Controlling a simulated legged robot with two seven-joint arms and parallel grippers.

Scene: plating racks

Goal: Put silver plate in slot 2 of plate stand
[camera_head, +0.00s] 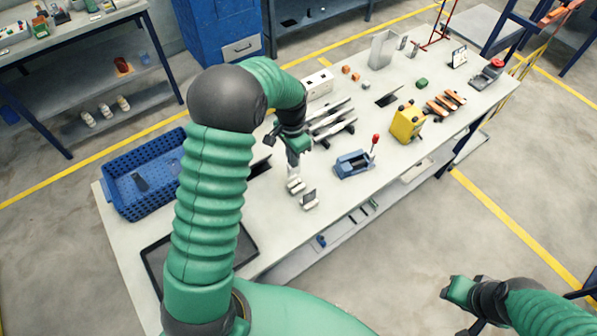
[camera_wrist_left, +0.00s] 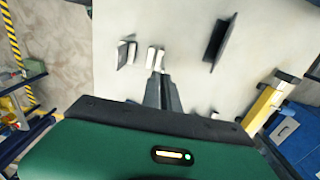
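My left gripper (camera_head: 292,165) points down over the workbench, just above small white blocks (camera_head: 296,187). In the left wrist view its two dark fingers (camera_wrist_left: 161,88) lie close together, with white blocks (camera_wrist_left: 154,58) just past the tips. I see no plate between the fingers. Several long silver and dark pieces (camera_head: 332,120) lie side by side right of the gripper, partly behind it. I cannot tell which is the silver plate or the plate stand, and no slot number is readable. My right gripper (camera_head: 468,293) hangs off the bench at lower right; its fingers are unclear.
A blue crate (camera_head: 116,186) and black tray (camera_head: 243,254) sit at the bench's left. A blue device (camera_head: 341,168) with a red-topped lever and a yellow box (camera_head: 401,130) stand right of the gripper. The front strip of bench between gripper and edge is mostly clear.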

